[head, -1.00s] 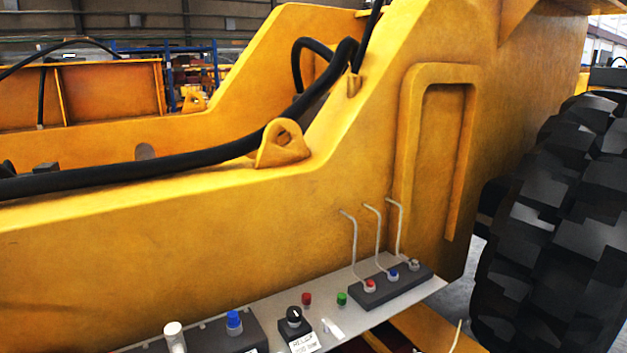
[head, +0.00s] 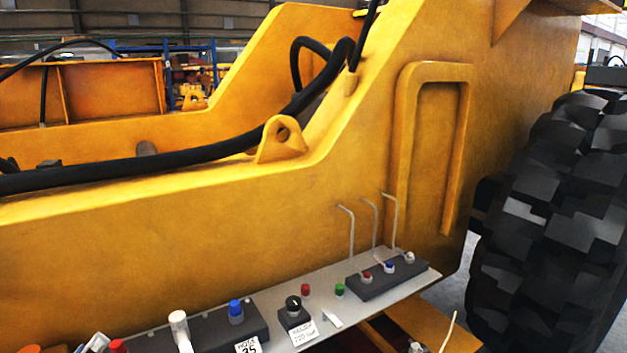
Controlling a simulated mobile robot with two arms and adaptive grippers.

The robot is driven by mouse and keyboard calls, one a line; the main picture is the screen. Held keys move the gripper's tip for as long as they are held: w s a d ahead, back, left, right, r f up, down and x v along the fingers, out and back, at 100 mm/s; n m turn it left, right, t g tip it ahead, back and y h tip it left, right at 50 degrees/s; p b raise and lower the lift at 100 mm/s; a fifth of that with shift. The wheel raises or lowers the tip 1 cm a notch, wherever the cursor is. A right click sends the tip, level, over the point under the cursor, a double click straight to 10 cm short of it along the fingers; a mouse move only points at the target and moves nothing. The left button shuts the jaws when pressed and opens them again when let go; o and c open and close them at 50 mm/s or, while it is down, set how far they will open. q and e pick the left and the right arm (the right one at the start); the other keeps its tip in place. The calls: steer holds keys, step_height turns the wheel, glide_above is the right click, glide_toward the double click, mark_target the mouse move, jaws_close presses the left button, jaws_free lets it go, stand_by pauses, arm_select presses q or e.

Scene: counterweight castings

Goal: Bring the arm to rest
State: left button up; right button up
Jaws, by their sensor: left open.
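I cannot make out the fingers of my left gripper or my right gripper anywhere in the head view. No arm link of mine can be clearly recognised. Small partly cut-off items, one white and blue (head: 95,343), lie at the bottom left edge; I cannot tell what they are.
A big tyre (head: 550,240) is at right.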

arm_select(q)
steer(key=s+a+f+n+g+y, duration=0.15)
steer(key=f+n+g+y, duration=0.3)
steer(key=f+n, duration=0.55)
steer(key=s+a+f+n+g+y, duration=0.1)
steer(key=s+f+n+g+y, duration=0.35)
steer(key=n, duration=0.85)
steer(key=s+d+f+n+g+h, duration=0.25)
steer(key=s+d+f, duration=0.4)
steer(key=d, duration=0.35)
steer(key=s+d+f+n+g+h, duration=0.2)
steer(key=s+d+f+g+h, duration=0.25)
steer(key=d+f, duration=0.35)
steer(key=s+d+f, duration=0.1)
steer(key=s+f, duration=0.2)
steer(key=f, duration=2.4)
steer(key=s+a+f+g+y, duration=0.1)
steer(key=s+a+f+g, duration=0.1)
steer(key=s+f, duration=1.2)
steer(key=s+a, duration=0.1)
steer(key=s, duration=0.2)
steer(key=shift+f, duration=0.25)
